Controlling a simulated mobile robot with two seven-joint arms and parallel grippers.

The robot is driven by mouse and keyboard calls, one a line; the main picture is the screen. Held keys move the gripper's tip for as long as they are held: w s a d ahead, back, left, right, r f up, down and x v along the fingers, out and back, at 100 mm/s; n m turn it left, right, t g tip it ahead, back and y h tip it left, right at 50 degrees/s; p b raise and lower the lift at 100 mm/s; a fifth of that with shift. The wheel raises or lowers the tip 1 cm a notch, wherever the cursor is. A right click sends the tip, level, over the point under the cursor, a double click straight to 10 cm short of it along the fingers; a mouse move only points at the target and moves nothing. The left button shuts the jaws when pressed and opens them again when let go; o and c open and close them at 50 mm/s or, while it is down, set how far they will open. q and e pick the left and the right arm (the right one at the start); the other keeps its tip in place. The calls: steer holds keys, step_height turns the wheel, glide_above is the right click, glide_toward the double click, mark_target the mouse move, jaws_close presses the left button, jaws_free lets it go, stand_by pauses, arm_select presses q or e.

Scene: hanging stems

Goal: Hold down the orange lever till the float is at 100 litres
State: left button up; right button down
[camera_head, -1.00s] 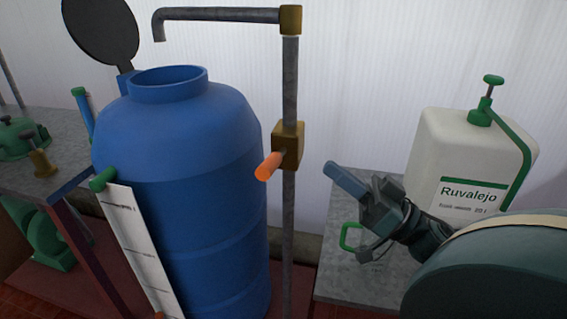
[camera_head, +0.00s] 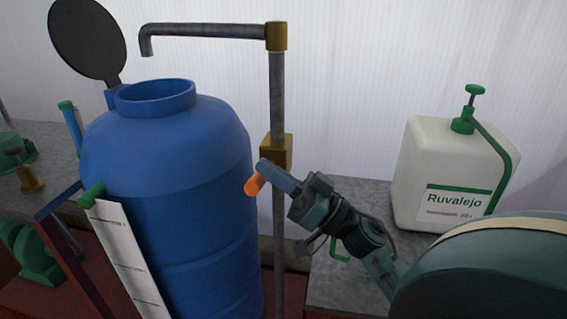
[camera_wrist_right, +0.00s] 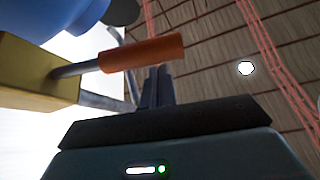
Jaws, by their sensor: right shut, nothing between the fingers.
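The orange lever (camera_head: 255,184) sticks out from a brass valve block on the upright grey pipe. It also shows in the right wrist view (camera_wrist_right: 142,53), on a metal rod. My right gripper (camera_head: 268,169) is shut and empty, its fingertips right at the lever; in the right wrist view the fingers (camera_wrist_right: 157,85) end close to the orange grip. I cannot tell whether they touch it. The white scale board (camera_head: 126,258), with a green piece (camera_head: 91,195) at its top, leans along the blue barrel (camera_head: 190,190). I cannot make out the float. My left gripper is out of view.
The pipe's spout (camera_head: 147,45) hangs over the barrel's open mouth; a dark round lid (camera_head: 88,38) stands up behind. A white Ruvalejo canister (camera_head: 440,165) is on a grey table (camera_head: 330,290) at right. Green fittings are at left.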

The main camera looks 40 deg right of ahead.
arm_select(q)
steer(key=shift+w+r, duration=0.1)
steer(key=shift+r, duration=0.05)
arm_select(e)
steer(key=shift+a+f, duration=0.1)
steer(key=shift+f, duration=0.2)
steer(key=shift+f, duration=0.1)
arm_select(q)
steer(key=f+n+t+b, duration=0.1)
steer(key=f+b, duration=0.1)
steer(key=b, duration=0.3)
arm_select(e)
step_height(320, 180, down, 7)
steer(key=n+g+y, duration=0.5)
steer(key=n, duration=0.6)
steer(key=shift+s+a+r+y, duration=0.2)
steer(key=shift+s+a+y, duration=0.05)
steer(key=shift+y, duration=0.05)
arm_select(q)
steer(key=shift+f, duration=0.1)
arm_select(e)
steer(key=shift+f+g, duration=0.15)
steer(key=shift+g, duration=0.15)
stand_by(4.8)
